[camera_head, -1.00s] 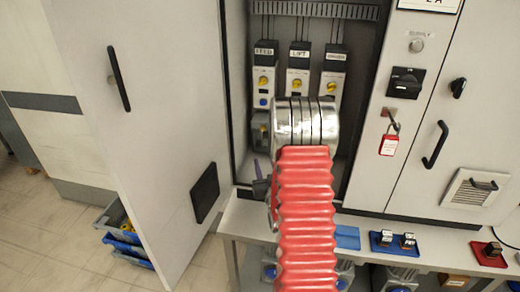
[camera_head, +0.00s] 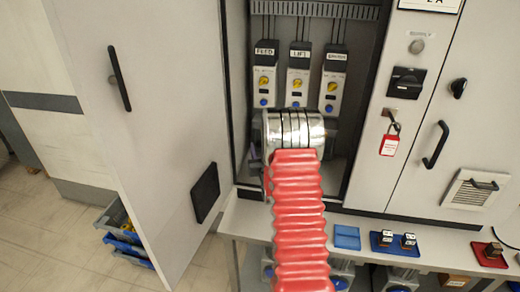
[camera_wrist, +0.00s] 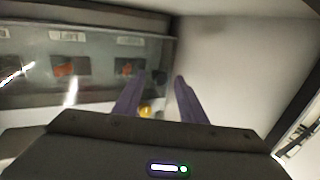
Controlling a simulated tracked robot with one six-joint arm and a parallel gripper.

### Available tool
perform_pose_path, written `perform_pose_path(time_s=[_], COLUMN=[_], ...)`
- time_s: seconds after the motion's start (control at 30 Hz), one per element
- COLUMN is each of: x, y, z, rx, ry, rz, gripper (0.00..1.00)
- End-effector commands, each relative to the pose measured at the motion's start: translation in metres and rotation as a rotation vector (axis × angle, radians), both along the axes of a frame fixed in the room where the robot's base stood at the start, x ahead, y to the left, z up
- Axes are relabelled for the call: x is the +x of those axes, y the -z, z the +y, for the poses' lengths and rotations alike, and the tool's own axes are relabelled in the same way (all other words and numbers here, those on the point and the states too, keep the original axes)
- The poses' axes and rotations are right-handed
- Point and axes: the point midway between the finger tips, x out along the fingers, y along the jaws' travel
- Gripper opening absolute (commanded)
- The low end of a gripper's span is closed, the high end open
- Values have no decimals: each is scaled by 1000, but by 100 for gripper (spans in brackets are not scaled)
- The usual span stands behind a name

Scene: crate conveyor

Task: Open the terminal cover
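My gripper (camera_wrist: 160,77) shows in the wrist view with its two purple fingers apart and nothing between the tips. In the head view, my silver wrist and red sleeve hide most of it; a bit of purple finger (camera_head: 254,161) shows at the left, low inside the open cabinet. A clear, glassy panel (camera_wrist: 92,48), which looks like the terminal cover, lies left of the fingers in the wrist view. Dark blocks with orange marks show through it. The left finger is close to its edge; I cannot tell whether they touch. In the head view the cover is hidden behind my wrist.
Three drive units, labelled FEED (camera_head: 265,78), LIFT (camera_head: 299,80) and a third (camera_head: 333,82), hang above my wrist. The open cabinet door (camera_head: 150,130) stands at left. A panel with a dark switch (camera_head: 405,82) and red tag (camera_head: 389,145) is at right. A bench (camera_head: 380,226) runs below.

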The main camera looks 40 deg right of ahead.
Motion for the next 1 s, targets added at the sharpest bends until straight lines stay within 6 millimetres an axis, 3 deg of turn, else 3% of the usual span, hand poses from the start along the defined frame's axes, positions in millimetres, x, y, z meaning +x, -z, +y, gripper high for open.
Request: perform_pose_path(time_s=[0.17, 0.7, 1.0], x=[0, -1, -1], y=[0, 0, 0], z=[0, 0, 0], rx=[0, 0, 0], ry=[0, 1, 1], rz=[0, 0, 0], gripper=[38, 0, 0])
